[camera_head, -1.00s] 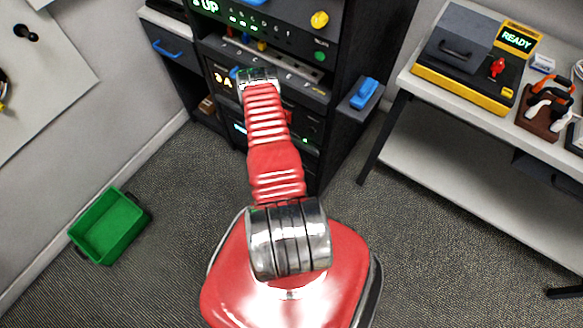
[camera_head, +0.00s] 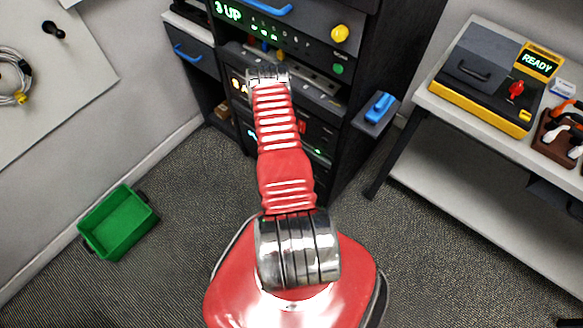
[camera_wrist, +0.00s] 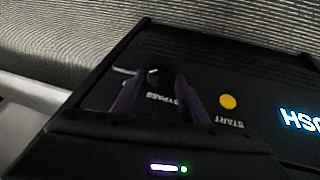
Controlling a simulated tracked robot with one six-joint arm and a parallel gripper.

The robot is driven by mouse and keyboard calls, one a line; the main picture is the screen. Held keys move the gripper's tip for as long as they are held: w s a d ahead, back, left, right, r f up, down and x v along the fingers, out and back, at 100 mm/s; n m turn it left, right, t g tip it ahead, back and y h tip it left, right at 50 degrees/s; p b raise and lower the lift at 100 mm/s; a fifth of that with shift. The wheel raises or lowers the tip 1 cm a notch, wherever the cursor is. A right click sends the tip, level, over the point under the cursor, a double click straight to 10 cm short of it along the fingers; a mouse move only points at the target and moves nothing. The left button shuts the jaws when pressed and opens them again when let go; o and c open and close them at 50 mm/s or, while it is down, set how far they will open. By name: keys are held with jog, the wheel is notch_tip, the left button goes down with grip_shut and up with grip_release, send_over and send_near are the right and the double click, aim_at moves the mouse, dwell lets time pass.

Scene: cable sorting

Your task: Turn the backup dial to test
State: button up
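No label naming the backup dial is readable. A yellow knob (camera_head: 339,33) sits on the upper rack unit, right of a green display ending in "UP". In the wrist view, a small dark round knob (camera_wrist: 158,75) stands on a black panel beside the word BYPASS. A pale metal piece lies just left of it. My gripper (camera_wrist: 157,82) has its two dark fingers apart, with the knob in line with the gap between their tips. Whether they touch it cannot be told. In the head view my arm hides the gripper in front of the rack.
A yellow START button (camera_wrist: 228,101) is right of the fingers, near a partly cut-off lit display (camera_wrist: 298,119). The rack (camera_head: 352,70) has a green button (camera_head: 337,69). A green bin (camera_head: 117,224) lies left on the floor. A bench (camera_head: 455,112) with a READY device stands right.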

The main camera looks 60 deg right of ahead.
jog(key=v, duration=1)
jog(key=shift+w, duration=0.1)
dwell(0.5)
